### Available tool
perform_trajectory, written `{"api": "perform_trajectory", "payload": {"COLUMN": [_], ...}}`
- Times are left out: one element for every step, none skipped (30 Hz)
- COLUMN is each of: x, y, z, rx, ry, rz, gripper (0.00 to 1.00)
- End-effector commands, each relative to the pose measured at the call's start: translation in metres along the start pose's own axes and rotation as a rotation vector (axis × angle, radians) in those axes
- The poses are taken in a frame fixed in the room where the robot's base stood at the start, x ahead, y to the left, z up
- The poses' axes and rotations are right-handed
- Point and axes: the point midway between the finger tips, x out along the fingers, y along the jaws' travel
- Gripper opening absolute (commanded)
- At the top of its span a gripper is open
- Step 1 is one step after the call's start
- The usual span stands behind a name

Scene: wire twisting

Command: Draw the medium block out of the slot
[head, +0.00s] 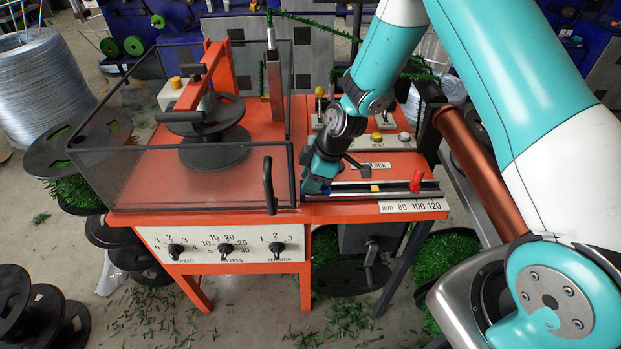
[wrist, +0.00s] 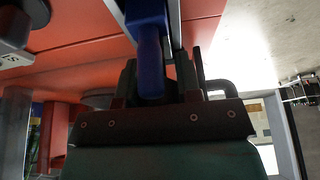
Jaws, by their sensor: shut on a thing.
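A dark rail with a slot (head: 395,188) runs along the front right edge of the orange machine top. A small yellow block (head: 375,188) and a taller red block (head: 416,181) sit in it. My gripper (head: 313,186) is at the rail's left end, pointing down. In the wrist view my gripper (wrist: 155,85) is shut on a blue block (wrist: 150,50), with the rail just beyond it. The blue block is hidden behind my gripper in the head view. I cannot tell whether its lower end is still in the slot.
Behind the rail are a LOCK label (head: 375,166) and a panel with knobs and buttons (head: 390,138). A copper-coloured roller (head: 475,165) lies to the right.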

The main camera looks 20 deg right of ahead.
Motion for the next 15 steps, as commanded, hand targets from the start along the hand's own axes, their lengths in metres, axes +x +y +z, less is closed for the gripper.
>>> {"api": "perform_trajectory", "payload": {"x": [0.0, 0.0, 0.0, 0.0, -0.001, -0.001, -0.002, -0.003, -0.004, -0.005, -0.006, -0.008, -0.009, -0.01, -0.012], "y": [0.0, 0.0, 0.0, 0.0, 0.0, 0.0, 0.0, 0.0, 0.0, 0.0, 0.0, 0.0, 0.0, 0.0, 0.0], "z": [0.0, 0.0, 0.0, 0.0, 0.0, -0.001, -0.001, -0.001, -0.002, -0.002, -0.003, -0.003, -0.004, -0.004, -0.005], "rx": [0.0, 0.0, 0.0, 0.0, 0.0, 0.0, 0.0, 0.0, 0.0, 0.0, 0.0, 0.0, 0.0, 0.0, -0.001], "ry": [0.0, 0.0, 0.0, 0.0, 0.0, 0.0, 0.0, 0.0, 0.001, 0.001, 0.001, 0.001, 0.001, 0.001, 0.001], "rz": [0.0, 0.0, 0.0, 0.0, 0.0, 0.0, 0.0, 0.0, 0.001, 0.001, 0.001, 0.001, 0.001, 0.001, 0.001], "gripper": [0.04, 0.04, 0.04, 0.04, 0.04, 0.04, 0.04, 0.04, 0.04, 0.04, 0.04, 0.04, 0.04, 0.04, 0.04]}}
